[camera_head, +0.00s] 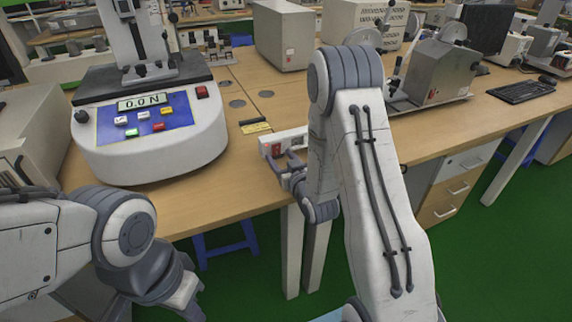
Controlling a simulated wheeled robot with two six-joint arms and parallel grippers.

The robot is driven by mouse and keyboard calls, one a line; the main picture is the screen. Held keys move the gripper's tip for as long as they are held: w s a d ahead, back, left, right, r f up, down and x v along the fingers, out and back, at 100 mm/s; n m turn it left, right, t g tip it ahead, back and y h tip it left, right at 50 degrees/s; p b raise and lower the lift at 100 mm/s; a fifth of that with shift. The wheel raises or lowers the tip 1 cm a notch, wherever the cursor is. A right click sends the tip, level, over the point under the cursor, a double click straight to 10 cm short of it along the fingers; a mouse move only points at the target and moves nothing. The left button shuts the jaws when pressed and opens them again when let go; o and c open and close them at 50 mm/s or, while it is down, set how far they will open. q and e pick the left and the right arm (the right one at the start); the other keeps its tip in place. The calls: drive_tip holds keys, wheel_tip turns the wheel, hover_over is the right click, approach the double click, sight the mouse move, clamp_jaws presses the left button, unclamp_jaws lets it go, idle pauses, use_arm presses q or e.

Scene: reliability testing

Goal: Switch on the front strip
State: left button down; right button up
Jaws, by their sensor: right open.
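The front strip (292,137) is a pale power strip lying near the front edge of the wooden table. A red switch (276,150) shows at its near left end, and my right arm covers its right part. My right gripper (283,160) is open at the strip's near end, with its fingertips close to the red switch. I cannot tell whether they touch it. My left gripper (187,296) hangs low in front of the table at the lower left, away from the strip. Its fingers are not clear.
A test machine (150,150) with a display reading 0.0 N stands left of the strip on the table (225,190). A small black-and-yellow item (255,126) lies just behind the strip. A grey metal device (440,72) and a keyboard (522,92) stand to the right.

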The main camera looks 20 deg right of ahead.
drive_tip(key=s, duration=0.2)
drive_tip(key=s+r, duration=0.1)
drive_tip(key=s, duration=0.2)
drive_tip(key=shift+d, duration=0.1)
drive_tip(key=p, duration=0.3)
drive_tip(key=s+p, duration=0.1)
drive_tip(key=p, duration=0.2)
drive_tip(key=shift+s+r, duration=0.2)
drive_tip(key=shift+r, duration=0.05)
drive_tip(key=s+p, duration=0.2)
drive_tip(key=p, duration=0.1)
drive_tip(key=shift+s, duration=0.7)
drive_tip(key=shift+f, duration=0.1)
